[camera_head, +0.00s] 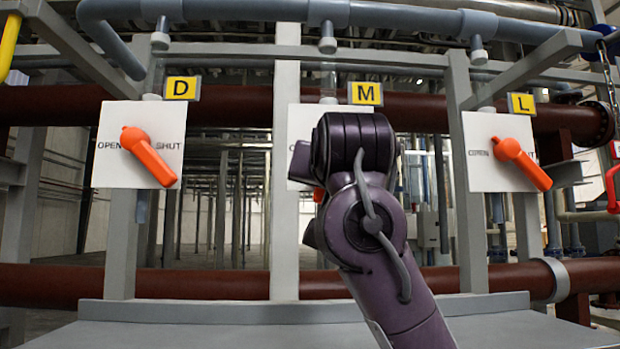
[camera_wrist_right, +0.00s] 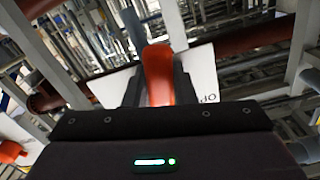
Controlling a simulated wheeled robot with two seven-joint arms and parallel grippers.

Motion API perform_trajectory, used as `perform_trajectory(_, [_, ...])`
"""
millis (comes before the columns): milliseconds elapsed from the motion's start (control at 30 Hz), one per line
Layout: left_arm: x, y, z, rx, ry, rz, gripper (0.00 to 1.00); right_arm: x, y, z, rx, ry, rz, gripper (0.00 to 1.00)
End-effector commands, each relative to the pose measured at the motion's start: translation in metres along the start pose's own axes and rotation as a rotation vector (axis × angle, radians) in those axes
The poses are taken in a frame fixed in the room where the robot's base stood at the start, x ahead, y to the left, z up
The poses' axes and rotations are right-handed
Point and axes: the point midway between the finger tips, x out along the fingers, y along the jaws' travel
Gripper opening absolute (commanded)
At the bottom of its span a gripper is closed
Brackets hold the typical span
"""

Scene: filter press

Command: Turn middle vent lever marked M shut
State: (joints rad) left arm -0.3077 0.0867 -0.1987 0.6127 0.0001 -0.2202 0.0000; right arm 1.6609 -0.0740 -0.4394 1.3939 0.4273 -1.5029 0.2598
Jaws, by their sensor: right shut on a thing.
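The middle vent's white plate (camera_head: 300,125) sits under a yellow tag marked M (camera_head: 365,93). My right arm covers most of this plate, and only a small bit of the orange M lever (camera_head: 319,194) shows beside it. In the right wrist view the orange lever (camera_wrist_right: 157,72) runs between the two dark fingers of my right gripper (camera_wrist_right: 158,92), which is shut on it. Part of the plate's OPEN wording shows to the right of the lever there. How far the lever is turned is hidden in the head view. My left gripper is out of view.
The D lever (camera_head: 150,158) on the left and the L lever (camera_head: 523,163) on the right both slant down to the right on their plates. Grey posts stand behind the plates. A grey ledge (camera_head: 200,312) and a brown pipe (camera_head: 190,281) run below.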

Motion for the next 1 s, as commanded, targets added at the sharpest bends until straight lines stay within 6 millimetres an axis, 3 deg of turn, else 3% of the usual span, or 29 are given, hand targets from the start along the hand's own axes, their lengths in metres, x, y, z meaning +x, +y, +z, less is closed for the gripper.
perform_trajectory(433, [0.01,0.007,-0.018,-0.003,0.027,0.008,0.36,-0.001,0.026,-0.007,-0.422,0.006,-0.001,0.0])
perform_trajectory(1000, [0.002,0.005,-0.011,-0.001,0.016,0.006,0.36,-0.001,0.048,-0.027,-0.893,0.008,0.0,0.0])
